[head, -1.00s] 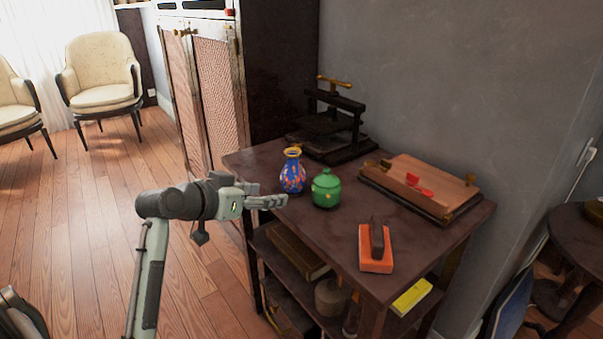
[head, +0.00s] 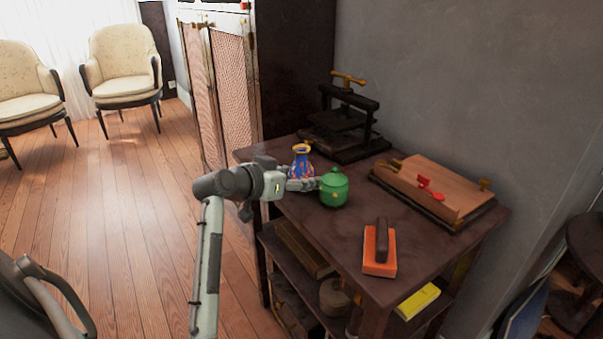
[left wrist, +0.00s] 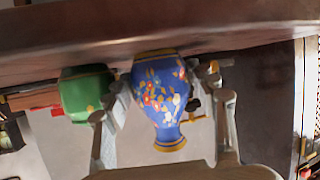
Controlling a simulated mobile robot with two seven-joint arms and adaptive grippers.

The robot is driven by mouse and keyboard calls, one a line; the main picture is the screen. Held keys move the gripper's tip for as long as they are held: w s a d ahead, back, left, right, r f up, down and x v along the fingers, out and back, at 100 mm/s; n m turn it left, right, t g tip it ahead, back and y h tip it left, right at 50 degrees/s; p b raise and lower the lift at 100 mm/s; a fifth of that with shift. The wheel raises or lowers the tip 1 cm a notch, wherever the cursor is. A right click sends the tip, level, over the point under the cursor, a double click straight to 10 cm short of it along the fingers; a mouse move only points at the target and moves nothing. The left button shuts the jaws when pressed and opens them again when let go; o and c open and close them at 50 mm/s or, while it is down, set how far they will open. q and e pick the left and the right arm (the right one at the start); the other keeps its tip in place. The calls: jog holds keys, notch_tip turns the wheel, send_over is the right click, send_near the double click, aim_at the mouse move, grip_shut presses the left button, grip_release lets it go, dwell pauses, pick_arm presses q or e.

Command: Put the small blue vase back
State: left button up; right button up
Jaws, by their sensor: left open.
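The small blue vase (head: 301,161), with a floral pattern and gold rim, stands upright on the dark wooden table (head: 335,235). My left gripper (head: 302,184) is at the vase, its fingers level with the vase's body and hiding its lower part in the head view. In the left wrist view, which is upside down, the vase (left wrist: 160,95) is between the two open fingers. I cannot tell whether either finger touches it. My right gripper is not in view.
A green lidded pot (head: 334,189) stands close beside the vase and my fingers; it also shows in the left wrist view (left wrist: 85,92). A black press (head: 345,125) stands behind. A wooden board (head: 430,187) and an orange block (head: 379,252) are to the right.

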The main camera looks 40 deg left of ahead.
pick_arm(q)
jog(key=shift+r, duration=0.1)
jog(key=c, duration=1)
